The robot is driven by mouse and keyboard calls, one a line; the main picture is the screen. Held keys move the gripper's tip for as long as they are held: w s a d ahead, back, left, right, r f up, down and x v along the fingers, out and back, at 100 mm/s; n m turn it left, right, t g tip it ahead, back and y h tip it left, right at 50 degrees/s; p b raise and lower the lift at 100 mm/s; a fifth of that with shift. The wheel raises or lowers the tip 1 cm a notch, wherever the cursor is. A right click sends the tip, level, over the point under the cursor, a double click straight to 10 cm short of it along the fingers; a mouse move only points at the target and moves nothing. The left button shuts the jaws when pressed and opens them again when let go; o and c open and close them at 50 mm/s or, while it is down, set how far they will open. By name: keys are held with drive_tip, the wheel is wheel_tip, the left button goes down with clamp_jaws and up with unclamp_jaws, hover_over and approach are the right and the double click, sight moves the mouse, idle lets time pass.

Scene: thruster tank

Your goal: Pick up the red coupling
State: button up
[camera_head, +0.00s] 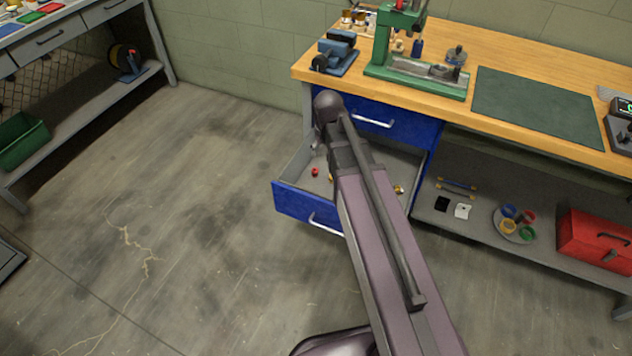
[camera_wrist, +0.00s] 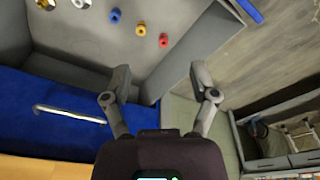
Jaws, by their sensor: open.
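The red coupling (camera_wrist: 163,40) lies on the floor of the open drawer, near the drawer's side wall, in the wrist view. It is the last of a slanting row, beside a brass-coloured one (camera_wrist: 141,29) and a blue one (camera_wrist: 115,15). In the head view a small red piece, the red coupling (camera_head: 315,171), shows in the drawer left of my arm. My gripper (camera_wrist: 160,78) is open and empty in the wrist view. Its fingertips appear apart from the coupling, which lies beyond them in the picture. My gripper cannot be made out clearly in the head view.
The open drawer (camera_head: 302,204) has raised walls; its side wall (camera_wrist: 200,45) runs close to the red coupling. Floor left of the drawer is clear.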

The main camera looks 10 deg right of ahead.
drive_tip(key=w+f+t+b, duration=0.1)
drive_tip(key=w+f+b, duration=1.2)
drive_tip(key=f, duration=0.1)
drive_tip(key=shift+t, duration=0.3)
drive_tip(key=shift+f, duration=0.2)
drive_tip(key=b, duration=0.9)
hover_over(315, 170)
drive_tip(key=s, duration=0.2)
wheel_tip(315, 170, down, 8)
drive_tip(key=shift+a+f, duration=0.1)
drive_tip(key=shift+b+x, duration=2.25)
drive_tip(key=shift+x, duration=0.35)
clamp_jaws()
